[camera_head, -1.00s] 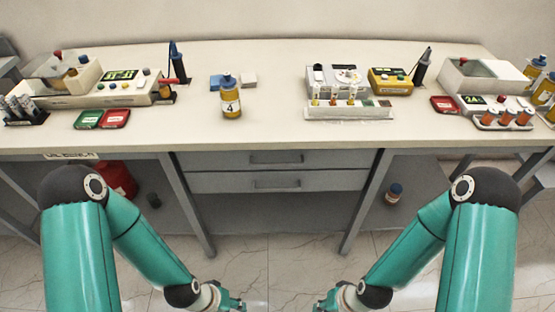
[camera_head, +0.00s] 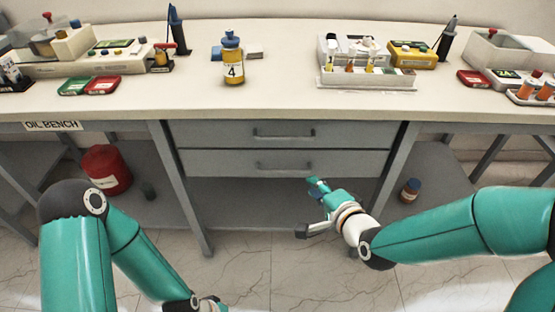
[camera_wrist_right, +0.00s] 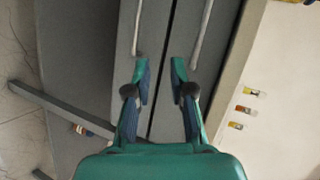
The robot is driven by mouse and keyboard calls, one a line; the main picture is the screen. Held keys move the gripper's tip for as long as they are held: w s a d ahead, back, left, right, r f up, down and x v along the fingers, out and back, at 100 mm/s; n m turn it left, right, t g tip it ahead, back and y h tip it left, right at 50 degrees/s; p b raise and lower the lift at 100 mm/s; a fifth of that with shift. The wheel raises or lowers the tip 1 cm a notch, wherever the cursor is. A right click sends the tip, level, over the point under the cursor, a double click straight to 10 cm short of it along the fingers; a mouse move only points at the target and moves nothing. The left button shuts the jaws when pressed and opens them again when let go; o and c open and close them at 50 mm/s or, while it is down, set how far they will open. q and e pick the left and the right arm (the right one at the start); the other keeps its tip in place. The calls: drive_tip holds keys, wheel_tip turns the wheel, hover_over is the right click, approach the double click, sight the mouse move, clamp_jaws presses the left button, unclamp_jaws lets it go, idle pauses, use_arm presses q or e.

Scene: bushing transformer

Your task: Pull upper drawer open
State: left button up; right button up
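The upper drawer (camera_head: 220,135) is a grey front under the bench top, flush and closed, with a dark bar handle (camera_head: 283,135). In the right wrist view its handle (camera_wrist_right: 203,35) is the right-hand bar. My right gripper (camera_head: 309,207) is open and empty, below and in front of the drawers. In the right wrist view my right gripper (camera_wrist_right: 160,78) has its fingers apart near the seam between the drawers, touching neither handle as far as I see. My left gripper (camera_head: 210,302) is cut off at the bottom edge.
The lower drawer (camera_head: 215,163), also closed, has its own handle (camera_head: 283,166). The bench top (camera_head: 285,100) overhangs above. Bench legs (camera_head: 393,178) flank the drawers. A red container (camera_head: 107,170) and a small bottle (camera_head: 410,190) stand on the lower shelves.

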sight(283, 139)
wheel_tip(283, 139, up, 4)
drive_tip(key=w+a+m+t+b, duration=0.1)
drive_tip(key=a+m+t, duration=0.1)
use_arm(q)
drive_tip(key=shift+f+p, duration=0.55)
drive_tip(key=shift+f, duration=0.15)
use_arm(e)
drive_tip(key=shift+y, duration=0.4)
drive_tip(key=x, duration=1.6)
drive_tip(key=shift+w+d+r, duration=0.1)
drive_tip(key=shift+w+d, duration=0.1)
drive_tip(key=shift+w, duration=0.05)
clamp_jaws()
